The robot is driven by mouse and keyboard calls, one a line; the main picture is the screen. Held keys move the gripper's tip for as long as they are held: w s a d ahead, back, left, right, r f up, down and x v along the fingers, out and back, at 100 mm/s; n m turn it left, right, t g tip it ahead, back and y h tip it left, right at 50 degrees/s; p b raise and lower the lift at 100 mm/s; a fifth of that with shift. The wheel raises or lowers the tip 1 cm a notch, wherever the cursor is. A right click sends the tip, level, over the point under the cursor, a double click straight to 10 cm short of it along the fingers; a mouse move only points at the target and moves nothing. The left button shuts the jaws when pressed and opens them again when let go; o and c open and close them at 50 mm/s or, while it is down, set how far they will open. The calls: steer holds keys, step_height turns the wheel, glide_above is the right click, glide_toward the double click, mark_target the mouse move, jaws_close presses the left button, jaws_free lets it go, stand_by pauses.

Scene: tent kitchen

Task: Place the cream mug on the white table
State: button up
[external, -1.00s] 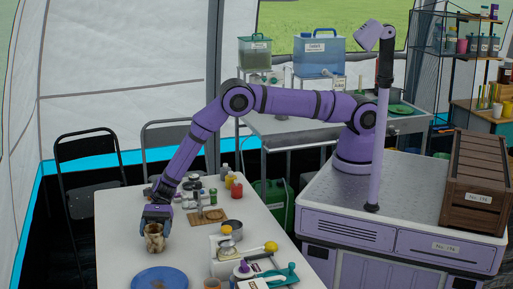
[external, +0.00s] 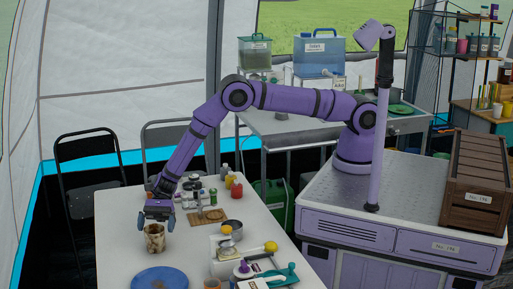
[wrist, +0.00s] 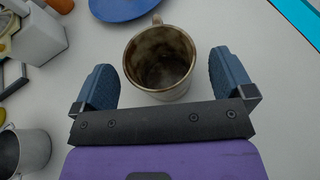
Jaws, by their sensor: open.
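The cream mug (external: 154,238) stands upright on the white table (external: 192,262), stained brown, near the table's left side. In the wrist view the mug (wrist: 160,60) is empty inside, with its handle pointing away from my gripper. My gripper (external: 157,222) is open just above the mug in the external view. In the wrist view my gripper (wrist: 166,88) has one blue finger on each side of the mug's near part, with gaps between the fingers and the mug.
A blue plate (external: 160,279) lies in front of the mug. A metal pot (external: 232,228), a cutting board (external: 207,216) and several small jars stand to the right and behind. Bare table surrounds the mug. Black chairs (external: 88,175) stand beyond the table.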

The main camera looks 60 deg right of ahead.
steer(key=shift+v, duration=1.65)
steer(key=shift+r, duration=0.15)
